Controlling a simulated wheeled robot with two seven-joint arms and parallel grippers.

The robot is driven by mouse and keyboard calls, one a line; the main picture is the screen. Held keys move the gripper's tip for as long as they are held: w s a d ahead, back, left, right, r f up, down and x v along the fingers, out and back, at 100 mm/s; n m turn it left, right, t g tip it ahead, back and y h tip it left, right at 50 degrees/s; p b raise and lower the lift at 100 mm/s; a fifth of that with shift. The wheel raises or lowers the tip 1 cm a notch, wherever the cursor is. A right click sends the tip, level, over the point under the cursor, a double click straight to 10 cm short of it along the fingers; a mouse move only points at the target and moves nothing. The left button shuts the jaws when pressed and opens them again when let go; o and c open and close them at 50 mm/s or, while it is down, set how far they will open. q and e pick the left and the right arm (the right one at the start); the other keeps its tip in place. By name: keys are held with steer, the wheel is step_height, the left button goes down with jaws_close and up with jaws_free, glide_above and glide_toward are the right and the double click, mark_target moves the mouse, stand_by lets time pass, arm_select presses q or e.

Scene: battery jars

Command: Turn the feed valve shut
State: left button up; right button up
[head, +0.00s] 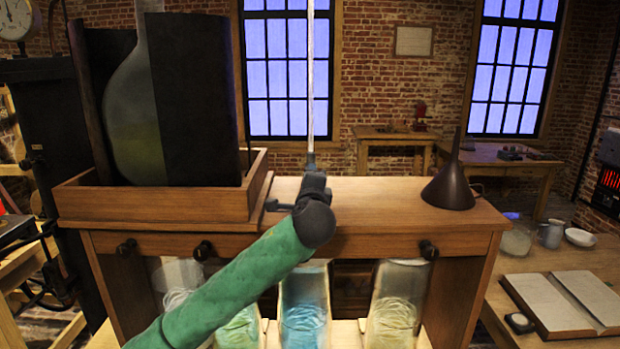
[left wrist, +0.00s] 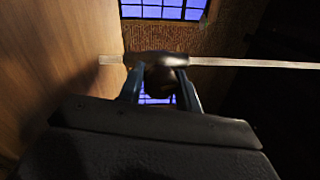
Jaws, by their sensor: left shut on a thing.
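The feed valve (left wrist: 160,60) shows in the left wrist view as a dark fitting on a thin pale tube (left wrist: 250,64). A short pale stub of tube leaves it on the left side, near the wood surface. My left gripper (left wrist: 161,83) has its two fingers on either side of the valve's dark knob and is shut on it. In the head view the tube (head: 310,90) stands upright over the wooden stand. My left gripper (head: 312,186) is at its foot, and my dark wrist hides much of the valve. My right gripper is not in view.
A wooden stand (head: 385,195) carries a dark funnel (head: 452,185) at right and a tray with a large glass flask (head: 135,115) at left. Several glass jars with coloured liquid, one blue (head: 304,318), stand below. An open book (head: 565,303) lies on the right table.

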arm_select(q)
steer(key=shift+m+p, duration=0.3)
steer(key=shift+m, duration=1.4)
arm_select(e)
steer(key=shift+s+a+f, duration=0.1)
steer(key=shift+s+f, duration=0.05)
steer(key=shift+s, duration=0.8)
arm_select(q)
steer(key=shift+f, duration=0.1)
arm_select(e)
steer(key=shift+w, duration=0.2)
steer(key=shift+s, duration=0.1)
